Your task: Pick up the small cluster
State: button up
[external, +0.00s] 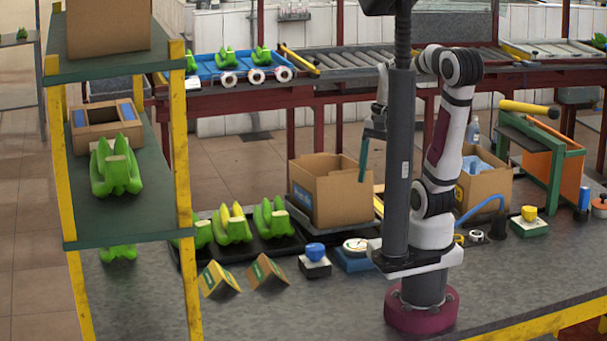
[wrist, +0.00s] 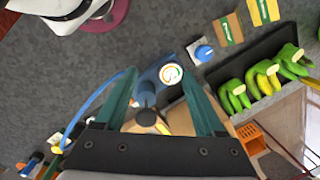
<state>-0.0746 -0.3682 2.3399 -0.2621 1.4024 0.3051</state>
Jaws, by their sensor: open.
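Green and yellow-green banana clusters stand in a row on a black tray: a green one (external: 203,233) at left, a yellower one (external: 232,223) in the middle and a green one (external: 273,217) at right. In the wrist view the row is at right, with a green cluster (wrist: 236,94) and a yellower one (wrist: 264,78). I cannot tell which is the small cluster. My gripper (external: 364,172) is raised over the bench, right of the tray and near the cardboard box. Its green fingers (wrist: 165,88) are apart, with no cluster between them.
An open cardboard box (external: 330,196) stands between tray and arm. A scale (external: 354,248), a blue-knobbed device (external: 315,258) and folded cards (external: 217,279) lie in front. A yellow-post shelf (external: 180,150) with another cluster (external: 115,168) stands left.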

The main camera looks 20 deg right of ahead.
jog(key=w+a+r+m, duration=0.1)
jog(key=w+a+m, duration=0.2)
jog(key=w, duration=0.4)
jog(key=w+a+r+m, duration=0.1)
jog(key=w+a+m, duration=0.25)
jog(key=w, duration=0.35)
jog(key=m+h, duration=0.1)
jog(key=m, duration=0.3)
send_near(278, 214)
jog(key=shift+t, duration=0.4)
notch_tip(278, 214, down, 9)
jog(key=shift+s+a+r, duration=0.1)
jog(key=shift+r, duration=0.05)
grip_shut()
